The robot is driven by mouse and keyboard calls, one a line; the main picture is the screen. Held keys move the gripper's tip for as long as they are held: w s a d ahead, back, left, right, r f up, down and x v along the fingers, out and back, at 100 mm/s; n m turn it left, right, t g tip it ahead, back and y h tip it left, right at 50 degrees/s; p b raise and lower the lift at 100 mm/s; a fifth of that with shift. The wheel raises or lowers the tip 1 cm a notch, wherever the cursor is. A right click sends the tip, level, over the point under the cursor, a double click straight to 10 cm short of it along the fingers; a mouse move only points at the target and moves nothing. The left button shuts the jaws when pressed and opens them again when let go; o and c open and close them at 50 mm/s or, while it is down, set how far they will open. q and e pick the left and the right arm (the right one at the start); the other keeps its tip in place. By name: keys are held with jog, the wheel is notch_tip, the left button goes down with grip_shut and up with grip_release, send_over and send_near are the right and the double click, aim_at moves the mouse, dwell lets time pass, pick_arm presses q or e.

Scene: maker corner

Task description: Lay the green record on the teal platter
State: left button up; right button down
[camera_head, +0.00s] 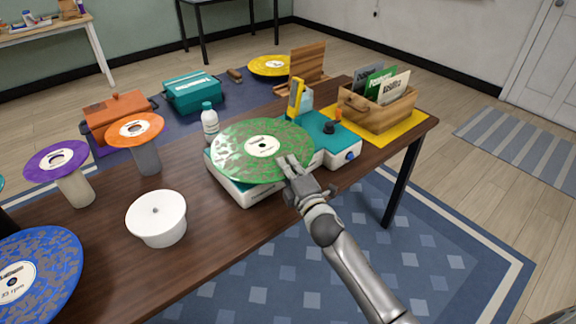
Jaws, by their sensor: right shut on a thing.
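The green record (236,165), mottled green and grey with a white label, is held roughly flat above the turntable. My right gripper (288,163) is shut on its near right edge. The record player (328,151), with a teal top and white sides, stands on the table below; part of its right end and front shows. The teal platter is hidden beneath the record. I cannot tell whether the record touches it. My left gripper is not in view.
Orange (153,125) and purple (35,170) records rest on stands at left, with a blue record (60,265) nearer. A white round pedestal (158,230) stands before the record player. A white bottle (210,122) and a wooden record crate (392,114) flank it.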

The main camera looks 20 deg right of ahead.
jog(key=shift+f+b, duration=0.55)
jog(key=shift+f, duration=0.05)
jog(key=c, duration=1.9)
grip_release()
jog(key=s+p, duration=0.2)
jog(key=s, duration=0.9)
jog(key=shift+d, duration=0.35)
jog(key=shift+f, duration=0.1)
